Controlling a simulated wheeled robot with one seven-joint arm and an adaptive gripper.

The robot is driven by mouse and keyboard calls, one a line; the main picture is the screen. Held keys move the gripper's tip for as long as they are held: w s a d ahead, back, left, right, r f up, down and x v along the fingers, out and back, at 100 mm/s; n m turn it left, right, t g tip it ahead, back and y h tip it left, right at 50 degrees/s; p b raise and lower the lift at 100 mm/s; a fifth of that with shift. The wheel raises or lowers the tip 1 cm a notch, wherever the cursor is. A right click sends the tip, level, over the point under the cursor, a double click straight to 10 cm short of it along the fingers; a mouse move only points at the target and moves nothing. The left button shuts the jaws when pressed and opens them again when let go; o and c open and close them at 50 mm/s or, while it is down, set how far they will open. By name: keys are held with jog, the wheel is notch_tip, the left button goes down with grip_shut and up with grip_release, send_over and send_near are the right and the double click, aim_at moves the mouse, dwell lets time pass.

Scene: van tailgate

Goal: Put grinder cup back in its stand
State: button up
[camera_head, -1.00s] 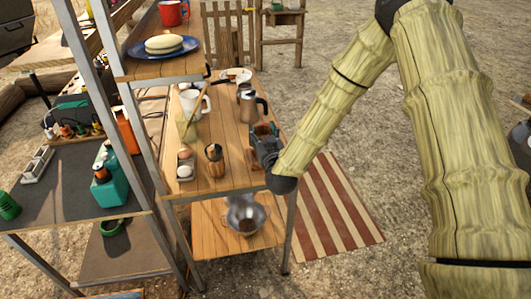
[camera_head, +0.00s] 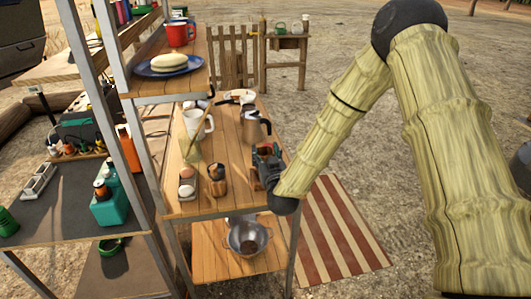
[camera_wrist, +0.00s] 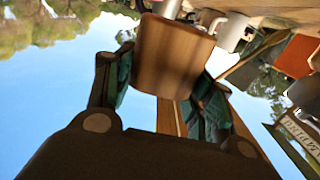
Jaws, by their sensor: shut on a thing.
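My gripper (camera_head: 268,165) is at the right edge of the wooden table, beside the steel kettle. In the wrist view, my gripper (camera_wrist: 170,75) has its green-padded fingers on either side of a brown, wood-coloured piece (camera_wrist: 172,55), which looks like the grinder cup. The piece is held at the fingertips; its far side is hidden. In the head view it is mostly hidden by the gripper. A small brown thing with a dark top (camera_head: 217,180), perhaps the grinder or its stand, is on the table to the left, apart from my gripper. I cannot tell which thing is the stand.
The steel kettle (camera_head: 256,128) and a white mug (camera_head: 195,124) stand behind on the table (camera_head: 235,195). A metal colander (camera_head: 246,238) is on the lower shelf. A metal post (camera_head: 128,120) stands left. A striped mat (camera_head: 340,230) lies right.

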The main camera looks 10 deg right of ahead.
jog(key=shift+f+b, duration=1.95)
jog(key=shift+f, duration=1.6)
jog(key=o, duration=1.1)
jog(key=s, duration=1.2)
